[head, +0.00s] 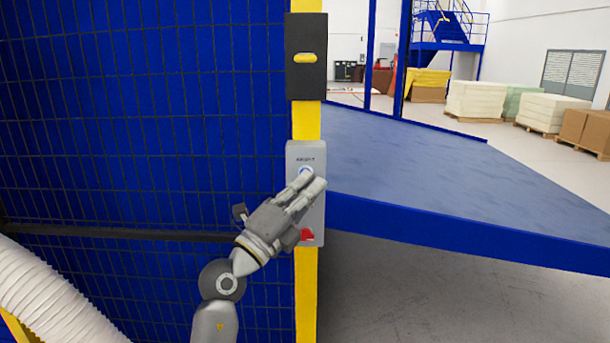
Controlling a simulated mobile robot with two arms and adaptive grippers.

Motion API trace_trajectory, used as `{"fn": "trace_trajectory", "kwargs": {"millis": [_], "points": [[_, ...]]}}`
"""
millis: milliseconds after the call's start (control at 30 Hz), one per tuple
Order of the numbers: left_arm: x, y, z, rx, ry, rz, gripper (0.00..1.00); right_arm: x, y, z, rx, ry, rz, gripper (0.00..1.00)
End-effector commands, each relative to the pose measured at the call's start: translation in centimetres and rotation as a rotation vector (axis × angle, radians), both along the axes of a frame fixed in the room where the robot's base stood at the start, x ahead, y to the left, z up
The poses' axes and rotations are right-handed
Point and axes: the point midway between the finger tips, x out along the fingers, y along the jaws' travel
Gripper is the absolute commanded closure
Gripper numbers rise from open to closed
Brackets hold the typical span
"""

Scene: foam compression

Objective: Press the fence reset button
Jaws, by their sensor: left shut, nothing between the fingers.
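The fence reset button (306,170) is a small round blue-white button near the top of a grey control box (306,152) on a yellow fence post. A label sits above it. A red part (308,235) shows low on the same box. My left gripper (314,183) is shut and empty. Its fingertips are at the button, just below and over its lower edge; I cannot tell whether they touch it. The gripper hides the middle of the box. My right gripper is not in view.
Blue mesh fence (140,120) fills the left side. A black latch plate (306,85) is above the box. A large blue platform (420,160) lies right of the post. A white corrugated hose (50,295) is at lower left. Foam stacks (485,100) stand far back.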

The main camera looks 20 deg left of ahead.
Motion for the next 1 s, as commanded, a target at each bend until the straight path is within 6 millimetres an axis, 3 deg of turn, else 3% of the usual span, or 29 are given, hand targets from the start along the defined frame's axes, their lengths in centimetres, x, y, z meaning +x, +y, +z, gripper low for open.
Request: {"fn": "trace_trajectory", "kwargs": {"millis": [1000], "points": [[0.86,0.28,0.03,0.001,0.000,0.000,1.00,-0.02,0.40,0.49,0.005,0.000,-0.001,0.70]]}}
